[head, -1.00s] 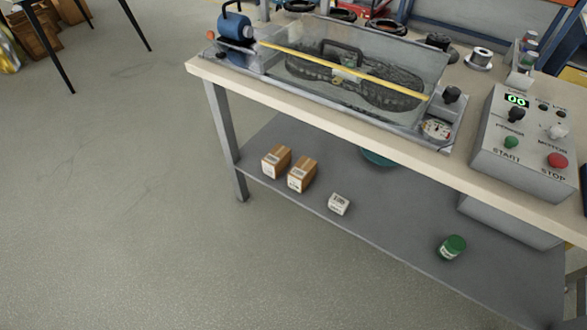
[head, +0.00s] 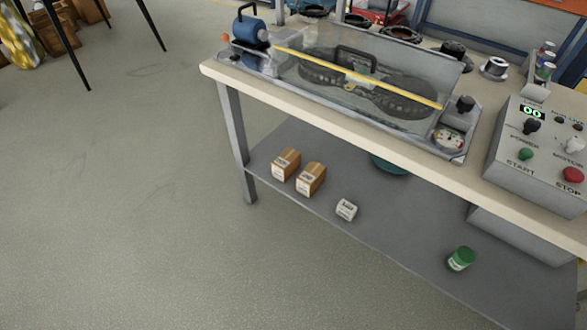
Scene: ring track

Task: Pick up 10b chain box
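Two brown cardboard boxes with white labels stand side by side on the grey lower shelf (head: 400,215) of the workbench, the left box (head: 286,164) and the right box (head: 311,179). A smaller white box (head: 346,209) with dark print sits to their right. The print on all of them is too small to read, so I cannot tell which is the 10b chain box. My gripper is not in view.
A green-lidded jar (head: 460,259) stands further right on the shelf, and a teal bowl (head: 392,164) sits behind. The bench top (head: 330,118) overhangs the shelf and carries a clear-covered machine and a control box (head: 537,150). Open floor (head: 130,220) lies to the left.

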